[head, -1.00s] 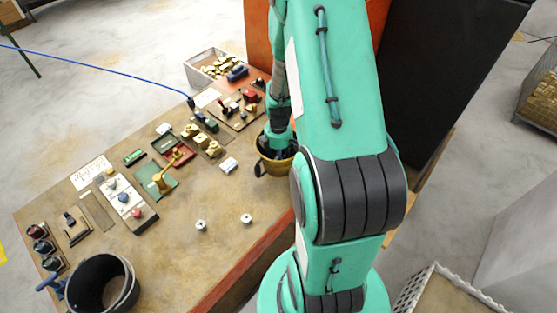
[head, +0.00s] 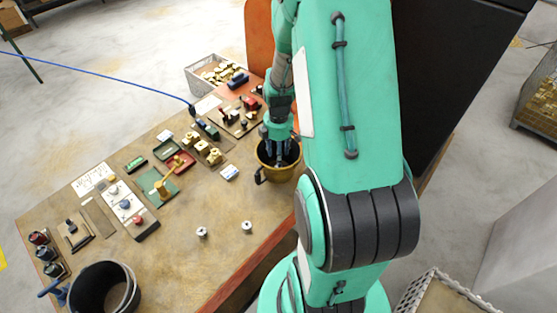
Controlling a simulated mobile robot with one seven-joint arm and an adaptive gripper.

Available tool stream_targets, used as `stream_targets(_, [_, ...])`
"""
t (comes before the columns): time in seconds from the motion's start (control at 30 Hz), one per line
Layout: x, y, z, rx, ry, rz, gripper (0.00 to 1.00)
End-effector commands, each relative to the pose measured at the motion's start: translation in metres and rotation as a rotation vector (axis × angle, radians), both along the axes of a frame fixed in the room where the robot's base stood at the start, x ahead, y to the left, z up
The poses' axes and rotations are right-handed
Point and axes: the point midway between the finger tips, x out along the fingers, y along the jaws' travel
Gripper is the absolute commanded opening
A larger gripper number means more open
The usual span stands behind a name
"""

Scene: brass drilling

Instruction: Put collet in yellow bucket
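Two small silver metal pieces that look like collets stand apart on the bench, a left one (head: 202,232) and a right one (head: 247,227). The yellow bucket (head: 279,175) stands near the bench's right edge, its dark handle hanging on the left side. My gripper (head: 277,157) points down at the bucket's mouth, with its dark fingers over or inside the opening. The fingers are too small and shaded to show whether they are open or hold anything. The inside of the bucket is mostly hidden.
A black bucket (head: 103,287) stands at the bench's near left corner. Drilling fixtures, a green plate (head: 157,187) and a button box (head: 128,205) fill the left and far parts. A grey bin (head: 215,72) of brass parts is at the back. The bench around the collets is clear.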

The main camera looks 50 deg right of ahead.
Motion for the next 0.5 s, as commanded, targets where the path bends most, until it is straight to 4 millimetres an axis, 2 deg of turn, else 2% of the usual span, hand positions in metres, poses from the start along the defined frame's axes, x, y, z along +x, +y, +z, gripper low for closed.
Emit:
stream_targets(0.03, [0.0, 0.0, 0.01, -0.001, -0.001, 0.0, 0.45])
stream_targets(0.2, [0.0, 0.0, 0.029, -0.001, -0.001, 0.0, 0.45])
stream_targets(0.5, [0.0, 0.0, 0.039, 0.0, 0.0, 0.0, 0.45])
